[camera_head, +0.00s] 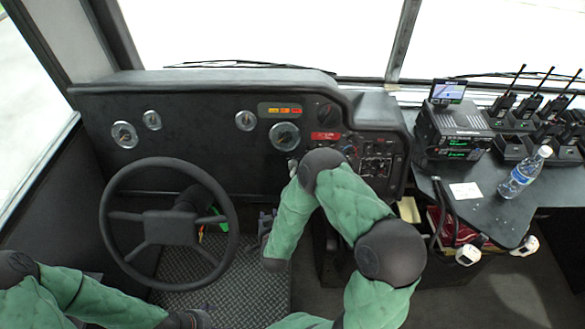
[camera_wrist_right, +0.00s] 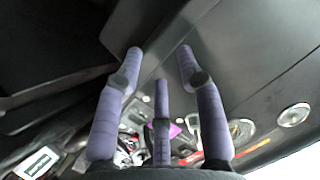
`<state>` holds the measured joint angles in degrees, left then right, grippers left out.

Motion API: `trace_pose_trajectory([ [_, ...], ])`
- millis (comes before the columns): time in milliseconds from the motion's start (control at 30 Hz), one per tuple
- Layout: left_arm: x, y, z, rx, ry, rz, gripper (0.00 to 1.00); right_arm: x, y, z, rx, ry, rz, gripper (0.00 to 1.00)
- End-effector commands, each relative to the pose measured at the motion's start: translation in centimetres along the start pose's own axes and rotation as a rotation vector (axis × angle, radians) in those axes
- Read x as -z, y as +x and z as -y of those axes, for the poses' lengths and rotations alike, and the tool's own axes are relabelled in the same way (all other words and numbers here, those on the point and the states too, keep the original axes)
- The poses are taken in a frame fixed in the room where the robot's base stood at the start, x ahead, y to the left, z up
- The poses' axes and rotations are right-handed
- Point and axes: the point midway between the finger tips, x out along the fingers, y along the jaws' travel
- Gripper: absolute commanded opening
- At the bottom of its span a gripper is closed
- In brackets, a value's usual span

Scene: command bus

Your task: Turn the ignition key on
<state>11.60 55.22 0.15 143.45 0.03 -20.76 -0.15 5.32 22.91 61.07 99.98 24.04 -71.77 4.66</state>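The steering wheel (camera_head: 170,216) stands before the dashboard (camera_head: 215,105). A small green piece (camera_head: 213,219) shows behind the wheel's right side, by the steering column; I cannot tell whether it belongs to the ignition key. No key is clearly visible.
A control panel with switches (camera_head: 376,160) is right of my right arm. Textured floor (camera_head: 240,285) lies below the wheel.

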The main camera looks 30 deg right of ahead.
Motion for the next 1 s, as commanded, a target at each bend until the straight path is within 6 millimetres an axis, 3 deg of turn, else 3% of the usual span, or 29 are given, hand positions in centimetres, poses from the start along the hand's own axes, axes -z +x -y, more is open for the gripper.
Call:
trace_pose_trajectory([
  [33,0.0,-0.8,-0.3,0.000,0.000,0.000,0.83,2.2,-0.7,0.2,-0.009,0.020,-0.085,0.38],
  [200,-0.1,-2.1,-0.7,0.000,0.000,0.000,0.83,7.5,-3.0,-0.4,-0.052,0.079,-0.350,0.38],
  [333,-0.1,-2.7,-1.0,0.000,0.000,0.000,0.83,10.0,-5.2,-0.9,-0.077,0.108,-0.500,0.38],
  [533,-0.1,-3.1,-1.1,0.000,0.000,0.000,0.83,11.7,-7.0,-1.6,-0.100,0.128,-0.614,0.38],
  [733,-0.1,-2.6,-0.9,0.000,0.000,-0.001,0.83,12.6,-6.0,-1.9,-0.104,0.132,-0.630,0.38],
  [1000,0.0,-1.3,-0.5,0.000,0.000,0.000,0.83,15.2,-2.2,-2.6,-0.105,0.132,-0.629,0.38],
])
